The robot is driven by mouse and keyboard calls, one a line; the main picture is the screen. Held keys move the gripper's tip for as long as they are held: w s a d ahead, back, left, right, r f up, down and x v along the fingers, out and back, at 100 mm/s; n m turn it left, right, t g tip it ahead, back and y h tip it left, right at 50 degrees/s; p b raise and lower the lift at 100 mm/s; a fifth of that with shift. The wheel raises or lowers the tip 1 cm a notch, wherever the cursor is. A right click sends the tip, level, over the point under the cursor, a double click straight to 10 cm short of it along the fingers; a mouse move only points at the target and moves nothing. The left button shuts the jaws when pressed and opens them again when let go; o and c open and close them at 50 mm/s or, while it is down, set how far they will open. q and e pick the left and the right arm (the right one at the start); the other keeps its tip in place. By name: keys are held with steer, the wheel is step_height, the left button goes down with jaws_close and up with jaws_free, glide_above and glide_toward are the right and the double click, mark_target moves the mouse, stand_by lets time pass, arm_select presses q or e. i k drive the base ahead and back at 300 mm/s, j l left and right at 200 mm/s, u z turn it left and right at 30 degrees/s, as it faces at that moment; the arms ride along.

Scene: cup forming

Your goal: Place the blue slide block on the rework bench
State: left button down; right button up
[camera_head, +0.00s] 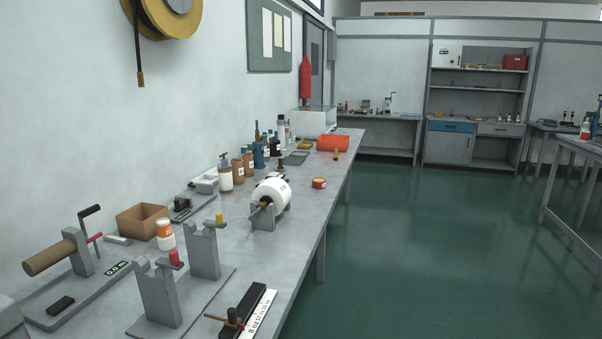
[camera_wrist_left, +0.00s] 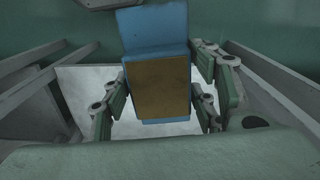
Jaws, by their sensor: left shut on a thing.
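The blue slide block (camera_wrist_left: 155,28) is in the left wrist view, with a brown face toward the camera. My left gripper (camera_wrist_left: 160,98) is shut on it, with green-grey fingers along its left and right sides. The block is held above a pale surface; I cannot tell how far above. The head view shows neither gripper nor the block. It shows a long grey bench (camera_head: 290,232) along the left wall and other benches at the back and right. I cannot tell from the frames which one is the rework bench.
The long bench holds a white roll (camera_head: 271,194), a brown box (camera_head: 143,221), an orange bin (camera_head: 333,142), grey stands (camera_head: 204,252) and several bottles. A shelf unit with a blue drawer (camera_head: 451,126) stands at the back. Another table (camera_head: 580,150) is at the right. The green floor between is clear.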

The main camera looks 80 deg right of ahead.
mark_target(322, 171)
steer(key=u, duration=1.25)
steer(key=k+l+u, duration=0.1)
steer(key=u, duration=0.25)
steer(key=k+u, duration=0.1)
steer(key=u, duration=0.25)
steer(key=k+u, duration=0.1)
steer(key=u, duration=0.25)
steer(key=k+j+u, duration=0.1)
steer(key=k+u, duration=0.3)
steer(key=k, duration=0.8)
steer(key=k+u, duration=0.1)
steer(key=k, duration=1.15)
steer(key=k+l+z, duration=0.1)
steer(key=k+z, duration=0.15)
steer(key=k, duration=0.95)
steer(key=k+z, duration=0.3)
steer(key=k, duration=0.3)
steer(key=k+l+z, duration=0.1)
steer(key=k+z, duration=0.2)
steer(key=k, duration=0.25)
steer(key=k+z, duration=0.1)
steer(key=z, duration=2.5)
